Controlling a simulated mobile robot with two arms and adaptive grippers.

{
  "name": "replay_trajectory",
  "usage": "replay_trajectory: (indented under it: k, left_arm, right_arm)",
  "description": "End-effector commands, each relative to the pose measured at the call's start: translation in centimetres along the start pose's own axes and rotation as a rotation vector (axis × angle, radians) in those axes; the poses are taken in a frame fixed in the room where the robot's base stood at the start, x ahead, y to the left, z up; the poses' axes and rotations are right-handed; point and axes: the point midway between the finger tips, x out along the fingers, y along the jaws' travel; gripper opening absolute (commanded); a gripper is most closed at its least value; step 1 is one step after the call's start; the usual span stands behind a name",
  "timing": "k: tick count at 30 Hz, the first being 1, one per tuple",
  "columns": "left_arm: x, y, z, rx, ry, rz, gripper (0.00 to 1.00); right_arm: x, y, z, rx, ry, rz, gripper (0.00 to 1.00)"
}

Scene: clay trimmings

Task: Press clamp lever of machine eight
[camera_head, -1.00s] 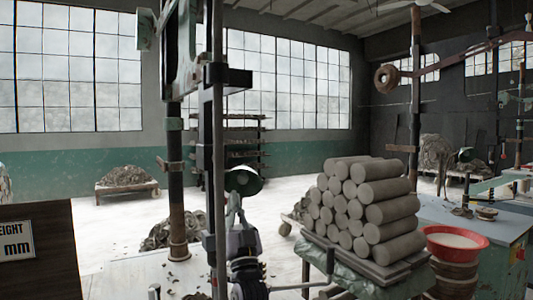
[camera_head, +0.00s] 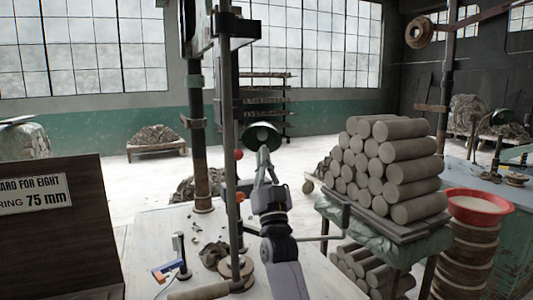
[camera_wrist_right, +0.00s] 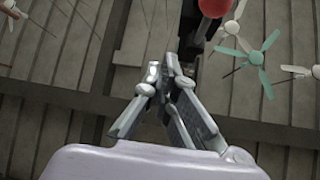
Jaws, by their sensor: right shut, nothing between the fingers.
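Machine eight's dark upright post (camera_head: 228,100) stands in the middle of the head view, its base on a pale worktop. A red ball knob (camera_head: 239,154) sits beside the post; a red ball also shows at the top of the right wrist view (camera_wrist_right: 213,7). I cannot tell whether it is the clamp lever's end. My right gripper (camera_head: 263,158) points upward just right of the post and knob, its fingers shut and empty. In the wrist view the fingertips (camera_wrist_right: 166,72) are below and left of the ball, apart from it in the picture. My left gripper is out of view.
A sign board (camera_head: 35,194) reading "FOR EIGHT" and "75 mm" stands at left. A blue and orange tool (camera_head: 168,271) lies on the worktop (camera_head: 150,235). Stacked clay cylinders (camera_head: 412,168) and a red basin (camera_head: 478,206) stand at right. A green bell-shaped part (camera_head: 261,132) shows behind the gripper.

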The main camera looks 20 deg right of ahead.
Motion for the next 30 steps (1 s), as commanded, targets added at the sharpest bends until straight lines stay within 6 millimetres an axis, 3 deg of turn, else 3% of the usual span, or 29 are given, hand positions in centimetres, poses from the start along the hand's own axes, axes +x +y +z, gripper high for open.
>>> replay_trajectory:
  k: [3,10,30]
  left_arm:
    - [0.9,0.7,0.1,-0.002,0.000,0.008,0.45]
    - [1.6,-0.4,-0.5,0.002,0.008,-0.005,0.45]
    - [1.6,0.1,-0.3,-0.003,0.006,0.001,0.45]
  right_arm:
    - [-2.3,-1.8,-0.5,0.005,0.002,0.001,0.00]
    - [-4.6,-3.8,-1.4,0.002,0.002,0.001,0.00]
    - [-5.5,-4.1,-1.2,-0.005,-0.018,-0.001,0.00]
